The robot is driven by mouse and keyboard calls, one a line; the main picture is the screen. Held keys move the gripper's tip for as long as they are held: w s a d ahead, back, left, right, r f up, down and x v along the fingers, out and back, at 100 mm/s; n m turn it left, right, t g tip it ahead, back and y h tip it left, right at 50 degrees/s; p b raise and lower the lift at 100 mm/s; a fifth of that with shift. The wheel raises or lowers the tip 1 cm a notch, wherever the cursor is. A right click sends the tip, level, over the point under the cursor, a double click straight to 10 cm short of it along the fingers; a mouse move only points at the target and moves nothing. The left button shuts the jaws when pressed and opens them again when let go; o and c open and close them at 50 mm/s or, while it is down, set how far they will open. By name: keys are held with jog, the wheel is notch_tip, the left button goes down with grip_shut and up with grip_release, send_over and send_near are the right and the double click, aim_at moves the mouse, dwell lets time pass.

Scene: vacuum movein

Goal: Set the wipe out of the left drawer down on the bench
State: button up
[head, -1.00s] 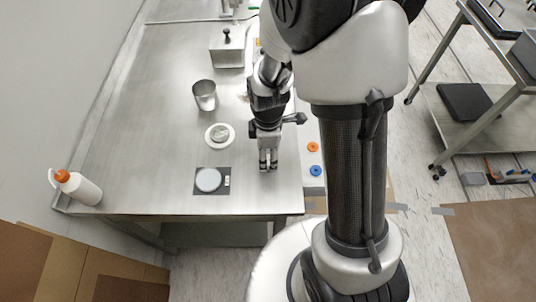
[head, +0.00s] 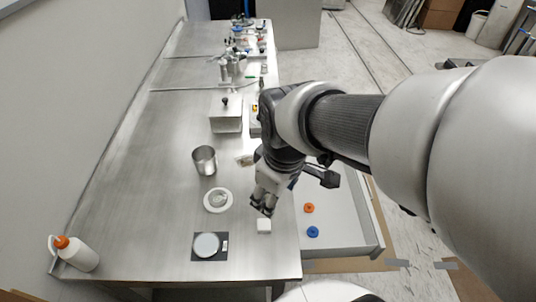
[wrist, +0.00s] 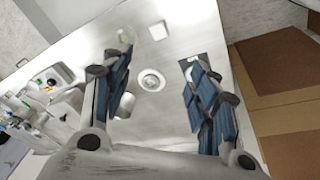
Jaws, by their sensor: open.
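The wipe, a small white block (head: 264,226), lies flat on the steel bench (head: 130,190), close to its right edge. It also shows in the wrist view (wrist: 158,31) as a white square, clear of both fingers. My gripper (head: 262,205) is over the bench just above and behind the wipe in the head view. The open drawer (head: 345,249) at the right of the bench holds an orange ring (head: 309,208) and a blue ring (head: 313,231).
A white dish (head: 209,208) and a dark pad (head: 197,255) bearing a pale disc lie left of the wipe. A steel beaker (head: 205,161) and a metal box (head: 226,118) stand farther back. A wash bottle (head: 80,256) stands at the front left corner.

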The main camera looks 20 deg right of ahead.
jog(key=s+r+m+t, duration=0.2)
jog(key=s+r+m, duration=0.3)
jog(key=s, duration=0.3)
jog(key=shift+s+r+m, duration=0.2)
jog(key=shift+r+m, duration=0.05)
jog(key=shift+m, duration=0.65)
